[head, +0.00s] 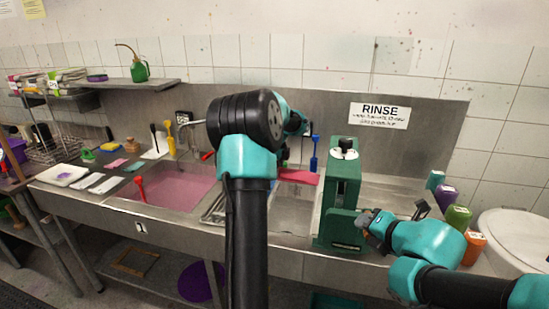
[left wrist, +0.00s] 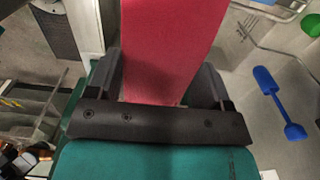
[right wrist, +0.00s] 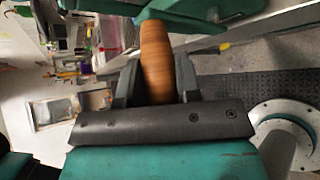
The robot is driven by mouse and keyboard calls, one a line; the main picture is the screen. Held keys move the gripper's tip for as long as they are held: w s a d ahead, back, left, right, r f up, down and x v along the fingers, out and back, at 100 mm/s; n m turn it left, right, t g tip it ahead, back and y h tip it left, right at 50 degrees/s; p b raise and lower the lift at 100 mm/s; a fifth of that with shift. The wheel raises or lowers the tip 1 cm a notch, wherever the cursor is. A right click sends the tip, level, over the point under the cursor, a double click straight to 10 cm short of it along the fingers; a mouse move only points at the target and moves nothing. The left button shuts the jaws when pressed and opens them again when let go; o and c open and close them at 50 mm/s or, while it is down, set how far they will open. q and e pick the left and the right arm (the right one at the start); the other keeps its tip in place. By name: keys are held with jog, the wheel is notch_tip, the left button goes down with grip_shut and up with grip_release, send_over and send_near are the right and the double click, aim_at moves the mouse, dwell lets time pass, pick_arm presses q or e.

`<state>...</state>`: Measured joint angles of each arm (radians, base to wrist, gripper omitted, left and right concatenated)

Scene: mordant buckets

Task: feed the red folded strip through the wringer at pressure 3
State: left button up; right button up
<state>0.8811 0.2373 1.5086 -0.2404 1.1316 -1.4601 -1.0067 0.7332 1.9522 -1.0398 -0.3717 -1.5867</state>
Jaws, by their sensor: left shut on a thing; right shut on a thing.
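The red folded strip (head: 298,176) reaches toward the left side of the green wringer (head: 340,190). In the left wrist view, the strip (left wrist: 165,45) runs between the fingers of my left gripper (left wrist: 160,92), which is shut on it. In the head view my left arm hides most of that gripper. I cannot tell whether the strip's far end touches the rollers. A black knob (head: 345,143) tops the wringer; its pressure setting is unreadable. My right gripper (head: 368,222) is at the wringer's lower right. In the right wrist view it is shut on a wooden handle (right wrist: 156,60).
A sink of pink liquid (head: 175,187) lies left of my left arm. Several coloured jars (head: 458,215) and a white bucket (head: 512,240) stand at the right, near my right arm.

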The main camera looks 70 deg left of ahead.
aim_at(293, 174)
pick_arm(q)
jog(key=shift+d+f, duration=0.2)
dwell(0.4)
jog(key=shift+w+d+f, duration=0.5)
jog(key=shift+w+f, duration=0.2)
jog(key=shift+f, duration=0.15)
jog(key=shift+w+d, duration=0.55)
jog(key=shift+w, duration=0.2)
jog(key=shift+w+d, duration=0.55)
jog(key=shift+w, duration=0.2)
pick_arm(e)
jog(key=shift+w+d+f+m+g+y, duration=0.1)
jog(key=shift+w+d+m+g+y, duration=0.3)
jog(key=shift+w+d+y, duration=0.15)
pick_arm(q)
jog(key=shift+w+d, duration=0.2)
jog(key=shift+w, duration=0.05)
pick_arm(e)
jog(key=shift+a, duration=0.1)
jog(key=shift+w, duration=0.1)
